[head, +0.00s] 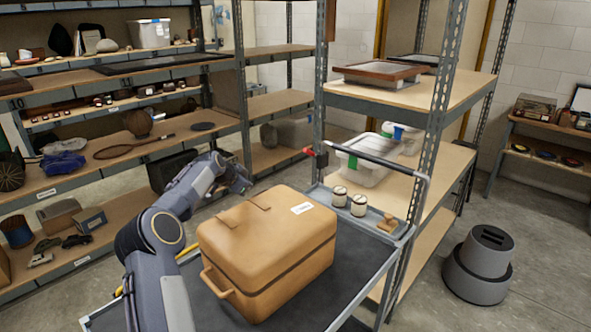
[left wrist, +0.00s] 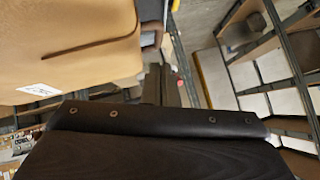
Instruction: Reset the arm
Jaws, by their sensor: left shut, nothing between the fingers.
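My left arm comes in from the left in the head view, bent at the elbow. Its gripper (head: 241,183) is behind the tan case, above the far left side of the cart. The gripper is small and dark there; it is shut and holds nothing. The tan case (head: 265,255) has a front handle and a white label, and lies closed on the cart. It also fills the upper left of the left wrist view (left wrist: 70,45). A dark, riveted surface (left wrist: 160,122) covers the bottom of that view; I cannot tell what it is. My right gripper is out of view.
The grey cart (head: 345,290) also carries two small jars (head: 339,197) (head: 359,205) and a small wooden piece (head: 387,223). Loaded shelves (head: 110,155) stand left, and a shelf rack (head: 455,95) stands behind right. A grey round bin-like object (head: 478,268) stands on the floor.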

